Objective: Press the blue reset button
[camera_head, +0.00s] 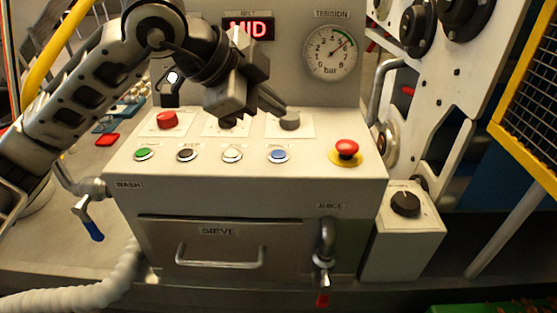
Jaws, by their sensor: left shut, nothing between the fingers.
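The blue button (278,156) is on the sloped grey panel (330,185), rightmost in a row with a green button (144,154), a black button (187,155) and a white button (232,155). My left gripper (282,110) comes in from the upper left. It is shut and empty, and its fingertips appear above and behind the blue button, in front of the grey knob (289,121). The blue button is in plain view with a gap in the picture between it and the fingers. My right gripper is not in view.
A red knob (167,120) stands at the panel's back left. A red mushroom button (347,148) on a yellow base is at its right. A yellow-framed mesh guard (527,110) is at right.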

